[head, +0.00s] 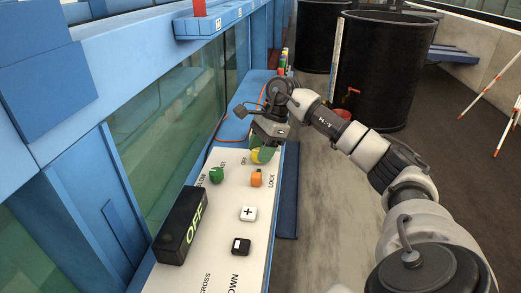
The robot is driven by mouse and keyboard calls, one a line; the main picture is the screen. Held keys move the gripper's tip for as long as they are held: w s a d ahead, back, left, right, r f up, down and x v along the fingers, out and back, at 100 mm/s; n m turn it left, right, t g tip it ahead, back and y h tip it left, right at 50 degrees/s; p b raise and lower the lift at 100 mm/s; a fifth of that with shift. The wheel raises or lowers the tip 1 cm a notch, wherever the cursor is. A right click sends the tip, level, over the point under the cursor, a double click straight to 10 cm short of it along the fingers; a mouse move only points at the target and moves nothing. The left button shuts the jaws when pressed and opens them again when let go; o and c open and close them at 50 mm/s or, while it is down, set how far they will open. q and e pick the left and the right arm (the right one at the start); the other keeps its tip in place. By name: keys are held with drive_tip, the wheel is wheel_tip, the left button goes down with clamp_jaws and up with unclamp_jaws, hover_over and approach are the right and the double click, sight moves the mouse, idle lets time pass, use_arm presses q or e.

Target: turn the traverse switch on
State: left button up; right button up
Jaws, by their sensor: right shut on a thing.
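A white control panel (218,245) lies along the flume's side. My right gripper (264,142) is over its far end, shut on a yellow and green knob (259,156) and partly covering it. The word "OFF" is printed beside this knob; any other lettering there is hidden. A black display box (181,225) on the panel shows "OFF" in green. I cannot read a "traverse" label. My left gripper is not in view.
Nearer on the panel are a green knob (217,174), an orange knob (256,178) by "LOCK", a white plus button (248,213) and a black-and-white button (240,246). The flume's glass (170,115) rises on the left. Black tanks (383,70) stand behind.

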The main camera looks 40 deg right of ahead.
drive_tip(key=m+t, duration=0.1)
drive_tip(key=m, duration=0.2)
drive_tip(key=shift+m+h, duration=0.3)
drive_tip(key=shift+h, duration=0.1)
drive_tip(key=m, duration=0.2)
drive_tip(key=m+t+h, duration=0.1)
drive_tip(key=m, duration=0.1)
drive_tip(key=shift+s+m+t, duration=0.1)
drive_tip(key=shift+m+t, duration=0.2)
drive_tip(key=m+h, duration=0.1)
drive_tip(key=m, duration=0.2)
drive_tip(key=shift+a+b, duration=0.1)
drive_tip(key=shift+b, duration=0.2)
drive_tip(key=shift+m+t+h, duration=0.3)
drive_tip(key=shift+m+h, duration=0.7)
drive_tip(key=shift+m, duration=1.2)
drive_tip(key=o, duration=0.9)
drive_tip(key=shift+r, duration=0.1)
